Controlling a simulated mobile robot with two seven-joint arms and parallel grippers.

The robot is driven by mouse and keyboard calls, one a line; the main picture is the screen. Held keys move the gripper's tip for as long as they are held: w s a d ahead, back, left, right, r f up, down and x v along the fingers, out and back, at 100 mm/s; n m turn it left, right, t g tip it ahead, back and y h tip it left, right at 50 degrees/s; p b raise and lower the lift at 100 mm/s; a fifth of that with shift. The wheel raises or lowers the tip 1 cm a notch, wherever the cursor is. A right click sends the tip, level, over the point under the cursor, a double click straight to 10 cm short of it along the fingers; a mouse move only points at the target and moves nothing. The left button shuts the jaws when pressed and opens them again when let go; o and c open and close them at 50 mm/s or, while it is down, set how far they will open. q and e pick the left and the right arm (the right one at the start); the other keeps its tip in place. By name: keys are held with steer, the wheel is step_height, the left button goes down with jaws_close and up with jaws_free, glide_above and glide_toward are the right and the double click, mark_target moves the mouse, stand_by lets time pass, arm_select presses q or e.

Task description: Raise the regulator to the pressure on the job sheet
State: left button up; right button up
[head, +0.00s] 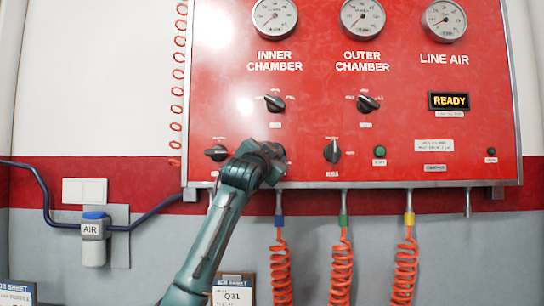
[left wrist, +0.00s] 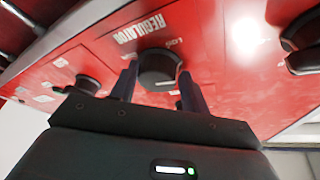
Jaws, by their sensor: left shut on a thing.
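The regulator knob (left wrist: 157,68) is a round black knob under the white word REGULATOR in the left wrist view. My left gripper (left wrist: 158,84) is shut on it, one finger on each side. In the head view my left gripper (head: 270,155) reaches the lower edge of the red panel (head: 400,105) and hides most of the knob. The gauges read INNER CHAMBER (head: 274,17), OUTER CHAMBER (head: 363,18) and LINE AIR (head: 444,20); their values are too small to read. A job sheet (head: 232,296) marked Q31 is partly cut off below. My right gripper is out of view.
Other black knobs sit at the left (head: 216,153), the right (head: 332,151) and above (head: 275,103). A green button (head: 380,151) and a READY display (head: 449,101) are further right. Orange coiled hoses (head: 342,270) hang below. An AIR unit (head: 94,240) is on the left wall.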

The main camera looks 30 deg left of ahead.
arm_select(q)
steer(key=m+h, duration=0.1)
steer(key=m, duration=0.1)
steer(key=m+g+h, duration=0.1)
steer(key=m, duration=0.2)
steer(key=shift+w+f+m, duration=0.1)
steer(key=shift+m, duration=0.2)
steer(key=m+g, duration=0.1)
steer(key=m, duration=0.1)
steer(key=m+h, duration=0.1)
steer(key=m, duration=0.1)
steer(key=shift+m+g, duration=0.3)
steer(key=shift+g, duration=0.1)
steer(key=shift+d+r+m+g+y, duration=0.15)
steer(key=shift+m+g, duration=0.4)
steer(key=shift+m, duration=0.6)
steer(key=shift+r+m+g+y, duration=0.15)
steer(key=shift+m+g, duration=0.45)
steer(key=shift+m, duration=0.6)
steer(key=shift+d+r+m+g+y, duration=0.15)
steer(key=shift+m+g, duration=0.4)
steer(key=shift+m, duration=0.6)
steer(key=shift+a+f, duration=0.1)
steer(key=shift+a, duration=0.05)
steer(key=o, duration=0.9)
steer(key=shift+r, duration=0.2)
